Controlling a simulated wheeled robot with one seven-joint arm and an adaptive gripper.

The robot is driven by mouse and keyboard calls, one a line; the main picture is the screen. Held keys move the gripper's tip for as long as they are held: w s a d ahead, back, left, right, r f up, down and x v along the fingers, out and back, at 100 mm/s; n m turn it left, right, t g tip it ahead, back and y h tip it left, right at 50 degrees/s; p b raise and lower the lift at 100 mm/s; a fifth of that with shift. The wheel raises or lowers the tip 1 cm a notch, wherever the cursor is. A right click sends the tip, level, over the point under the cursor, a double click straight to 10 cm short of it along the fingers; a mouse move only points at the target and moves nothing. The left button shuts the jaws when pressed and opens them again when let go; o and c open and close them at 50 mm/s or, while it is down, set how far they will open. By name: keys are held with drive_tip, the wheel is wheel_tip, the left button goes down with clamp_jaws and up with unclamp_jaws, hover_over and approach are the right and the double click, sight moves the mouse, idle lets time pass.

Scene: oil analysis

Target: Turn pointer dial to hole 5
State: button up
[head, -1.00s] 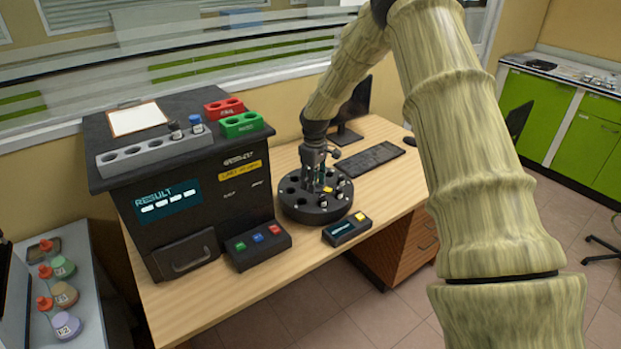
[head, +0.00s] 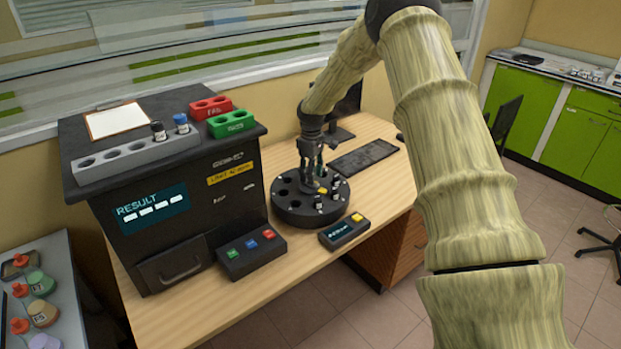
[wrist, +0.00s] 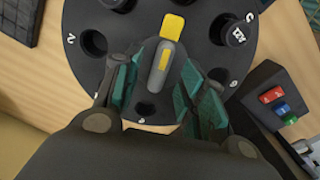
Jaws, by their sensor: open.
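The round black carousel (head: 290,209) stands on the wooden desk with holes around its rim, some holding dark vials. Its pointer dial (wrist: 163,64) is a grey knob with a yellow tip, which points up and slightly right in the wrist view, between rim holes. My gripper (head: 313,180) is over the carousel's middle. In the wrist view its teal-padded fingers (wrist: 157,90) are open, one on each side of the pointer; I cannot tell whether either touches it. A vial (wrist: 237,31) sits in a hole at upper right.
A black analyser (head: 165,210) with a RESULT screen stands left of the carousel. A button box (head: 250,255) and a small display box (head: 345,231) sit in front. A keyboard (head: 365,158) lies behind right.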

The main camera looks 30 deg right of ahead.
drive_tip(key=shift+f, duration=1.45)
clamp_jaws()
